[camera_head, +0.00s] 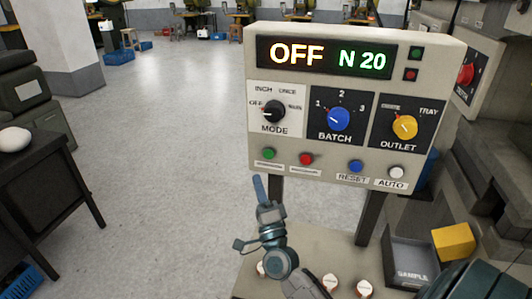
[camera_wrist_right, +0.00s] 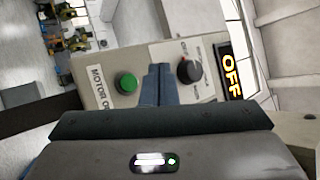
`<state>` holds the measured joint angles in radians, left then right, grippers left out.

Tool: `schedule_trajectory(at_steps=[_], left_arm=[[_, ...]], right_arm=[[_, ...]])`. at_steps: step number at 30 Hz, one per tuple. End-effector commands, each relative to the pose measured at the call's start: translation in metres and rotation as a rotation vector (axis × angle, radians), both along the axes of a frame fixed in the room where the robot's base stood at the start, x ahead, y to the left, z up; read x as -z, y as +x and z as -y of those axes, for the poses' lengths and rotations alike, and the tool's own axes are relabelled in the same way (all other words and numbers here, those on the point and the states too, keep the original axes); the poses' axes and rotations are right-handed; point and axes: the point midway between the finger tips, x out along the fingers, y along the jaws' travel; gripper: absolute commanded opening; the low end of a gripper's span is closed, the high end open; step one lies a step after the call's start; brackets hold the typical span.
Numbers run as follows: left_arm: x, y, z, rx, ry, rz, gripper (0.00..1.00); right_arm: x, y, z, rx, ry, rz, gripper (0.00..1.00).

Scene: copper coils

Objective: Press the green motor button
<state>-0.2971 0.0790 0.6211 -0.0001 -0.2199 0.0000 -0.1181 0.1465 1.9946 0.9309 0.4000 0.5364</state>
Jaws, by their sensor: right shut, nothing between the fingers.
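The round green button (camera_head: 269,153) sits at the lower left of the cream control panel (camera_head: 325,172), beside a red button (camera_head: 306,159). My right gripper (camera_head: 257,180) is shut and empty, its blue fingertips pointing up just below the green button in the head view. In the right wrist view the green button (camera_wrist_right: 127,84) lies left of the shut fingertips (camera_wrist_right: 159,72), next to a "MOTOR ON" label. I cannot tell the gap between fingertips and panel. The display (camera_head: 325,56) reads "OFF N 20". My left gripper is not in view.
The panel also has a black mode knob (camera_head: 272,111), a blue batch knob (camera_head: 338,118), a yellow outlet knob (camera_head: 404,126), a blue reset button (camera_head: 356,166) and a white auto button (camera_head: 396,172). A sample tray (camera_head: 412,275) and yellow block (camera_head: 453,242) are at lower right.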

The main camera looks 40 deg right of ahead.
Motion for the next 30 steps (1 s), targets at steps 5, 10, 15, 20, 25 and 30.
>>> schedule_trajectory(at_steps=[5, 10, 15, 20, 25, 30], left_arm=[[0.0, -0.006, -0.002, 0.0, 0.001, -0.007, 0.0], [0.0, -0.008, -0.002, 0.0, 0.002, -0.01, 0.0], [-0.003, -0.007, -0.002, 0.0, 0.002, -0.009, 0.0], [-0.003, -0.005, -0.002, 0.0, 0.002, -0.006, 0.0], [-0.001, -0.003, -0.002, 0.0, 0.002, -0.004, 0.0], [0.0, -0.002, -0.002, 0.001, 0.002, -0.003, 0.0]], right_arm=[[0.0, 0.0, 0.0, 0.0, -0.001, 0.0, 0.0], [0.0, 0.002, 0.002, 0.0, -0.003, -0.002, 0.0], [-0.001, 0.011, 0.012, 0.0, -0.006, -0.002, 0.0], [0.0, 0.026, 0.03, 0.0, -0.008, -0.003, 0.0], [0.0, 0.041, 0.048, 0.001, -0.007, -0.001, 0.0], [0.001, 0.052, 0.06, 0.0, -0.005, -0.002, 0.0]])
